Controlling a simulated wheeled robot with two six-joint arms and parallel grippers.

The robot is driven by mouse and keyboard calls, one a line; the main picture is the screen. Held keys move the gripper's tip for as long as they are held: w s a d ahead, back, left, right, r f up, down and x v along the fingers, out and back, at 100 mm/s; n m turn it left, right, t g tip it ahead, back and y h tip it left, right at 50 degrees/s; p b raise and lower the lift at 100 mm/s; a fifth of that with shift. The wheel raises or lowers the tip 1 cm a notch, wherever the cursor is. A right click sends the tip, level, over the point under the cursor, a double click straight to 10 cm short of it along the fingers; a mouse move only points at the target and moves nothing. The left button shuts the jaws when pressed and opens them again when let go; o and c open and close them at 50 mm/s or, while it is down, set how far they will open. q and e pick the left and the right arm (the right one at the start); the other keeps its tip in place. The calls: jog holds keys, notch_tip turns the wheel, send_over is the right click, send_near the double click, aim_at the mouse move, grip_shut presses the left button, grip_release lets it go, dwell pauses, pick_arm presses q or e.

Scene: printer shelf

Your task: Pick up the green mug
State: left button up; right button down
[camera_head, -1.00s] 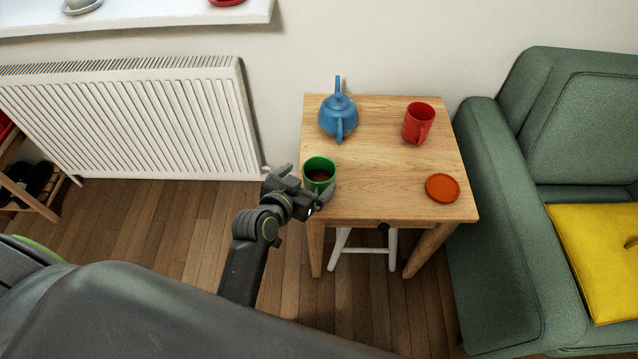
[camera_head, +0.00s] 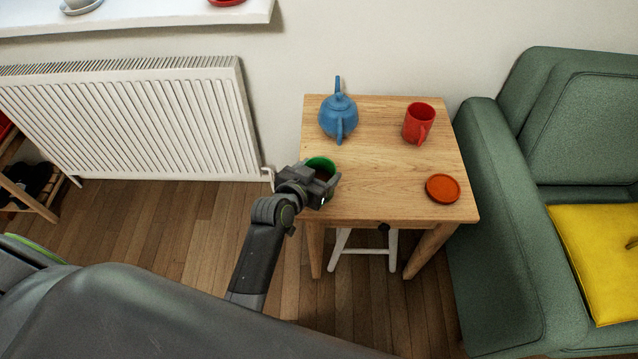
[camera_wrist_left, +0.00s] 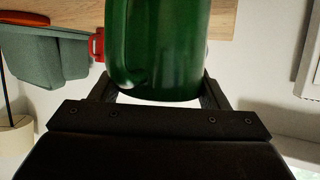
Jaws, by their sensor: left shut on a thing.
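The green mug (camera_head: 320,163) is at the left front part of the small wooden table (camera_head: 385,210). Only its rim and dark inside show in the head view, as my gripper covers the rest. My left gripper (camera_head: 324,185) is at the mug's near side, shut on it. In the left wrist view the mug (camera_wrist_left: 158,50) fills the upper middle, with a finger of the left gripper (camera_wrist_left: 157,90) on each side of its body. I cannot tell whether the mug still touches the table. My right gripper is not in view.
A blue teapot (camera_head: 338,118) stands behind the mug. A red mug (camera_head: 418,124) and an orange-red saucer (camera_head: 442,188) are on the table's right side. A green armchair (camera_head: 500,230) adjoins on the right, a white radiator (camera_head: 140,120) is at left. The table's middle is clear.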

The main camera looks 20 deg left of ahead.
pick_arm(q)
jog(key=shift+c, duration=1.2)
jog(key=shift+r, duration=0.15)
